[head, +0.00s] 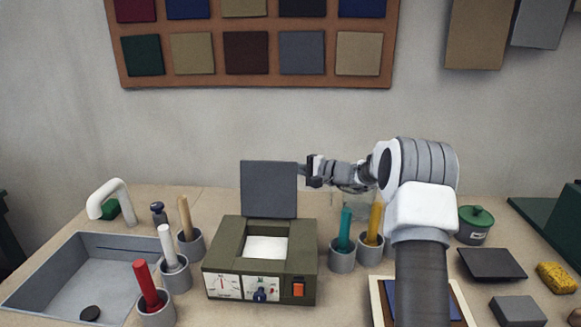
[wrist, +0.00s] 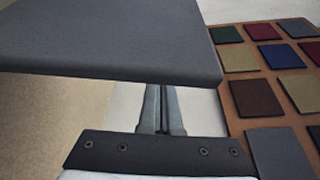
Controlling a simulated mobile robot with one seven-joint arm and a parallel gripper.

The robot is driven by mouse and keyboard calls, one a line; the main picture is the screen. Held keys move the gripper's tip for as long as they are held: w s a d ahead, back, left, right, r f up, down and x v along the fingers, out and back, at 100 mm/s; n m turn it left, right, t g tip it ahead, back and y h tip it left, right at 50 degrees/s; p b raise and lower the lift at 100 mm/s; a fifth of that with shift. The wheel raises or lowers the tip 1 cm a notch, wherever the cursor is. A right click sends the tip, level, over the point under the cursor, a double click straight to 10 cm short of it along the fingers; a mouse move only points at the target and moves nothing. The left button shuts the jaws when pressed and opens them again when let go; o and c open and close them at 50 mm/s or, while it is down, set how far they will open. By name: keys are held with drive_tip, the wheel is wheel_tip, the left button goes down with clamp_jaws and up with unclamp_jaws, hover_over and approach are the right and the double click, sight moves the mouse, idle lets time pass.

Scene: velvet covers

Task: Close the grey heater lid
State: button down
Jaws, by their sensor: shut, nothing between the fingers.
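The grey heater lid (head: 269,189) stands upright, open, at the back edge of the olive-green heater (head: 225,262). The heater's top opening shows a white interior, and its front has two dials and an orange switch.
Grey cups with coloured handles (head: 342,258) stand right of the heater, and more cups (head: 174,275) stand left. A sink (head: 75,270) with a white tap is at the far left. A green lidded pot (head: 476,224) is at right. A swatch board (head: 250,85) hangs on the wall.

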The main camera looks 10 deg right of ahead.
drive_tip(key=shift+s+a+r, duration=0.1)
drive_tip(key=shift+s+a, duration=0.1)
drive_tip(key=shift+s, duration=0.25)
drive_tip(key=shift+s+a+r, duration=0.1)
drive_tip(key=shift+s+a, duration=0.1)
drive_tip(key=shift+s, duration=0.25)
drive_tip(key=shift+s+b, duration=0.1)
drive_tip(key=shift+b, duration=0.35)
